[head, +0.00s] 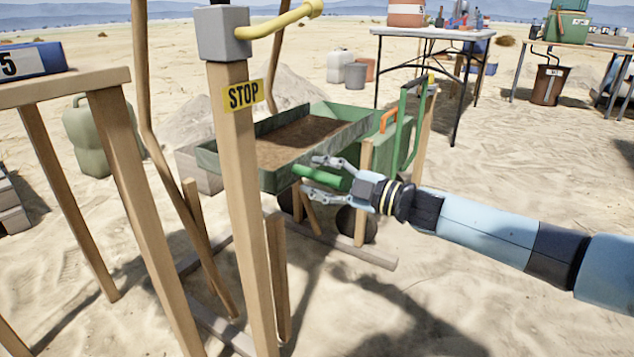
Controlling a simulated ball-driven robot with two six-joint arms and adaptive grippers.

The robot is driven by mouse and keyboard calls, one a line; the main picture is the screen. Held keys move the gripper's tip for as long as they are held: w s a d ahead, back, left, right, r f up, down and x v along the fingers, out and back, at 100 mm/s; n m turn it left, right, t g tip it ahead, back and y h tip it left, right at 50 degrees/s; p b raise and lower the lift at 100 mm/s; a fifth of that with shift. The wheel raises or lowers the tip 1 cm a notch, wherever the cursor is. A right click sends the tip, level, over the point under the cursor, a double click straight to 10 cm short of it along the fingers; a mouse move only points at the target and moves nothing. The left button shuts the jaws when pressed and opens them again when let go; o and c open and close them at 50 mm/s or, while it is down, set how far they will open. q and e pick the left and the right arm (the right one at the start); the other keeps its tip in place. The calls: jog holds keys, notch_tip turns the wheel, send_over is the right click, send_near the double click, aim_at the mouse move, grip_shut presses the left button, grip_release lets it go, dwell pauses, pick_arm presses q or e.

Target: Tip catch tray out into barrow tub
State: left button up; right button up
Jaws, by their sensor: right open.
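The catch tray (232,160) is a shallow green tray holding brown soil, and it sits level on a wooden frame near the middle of the head view. A short green bar handle (318,175) sticks out at its near right side. My right gripper (309,176) is open, with one finger above and one below this handle; whether they touch it I cannot tell. A green body (386,149), seemingly the barrow tub, shows behind and right of the tray, with dark wheels below; the tray hides much of it. My left gripper is not in view.
A wooden post (242,220) with a STOP label and a yellow lever (282,20) stands in front of the tray's left part. A wooden stand (65,90) is at the left. Tables stand at the back right. Open sand lies at lower right.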

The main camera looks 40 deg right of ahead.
jog(key=shift+w+a, duration=0.15)
jog(key=shift+w, duration=0.25)
grip_shut()
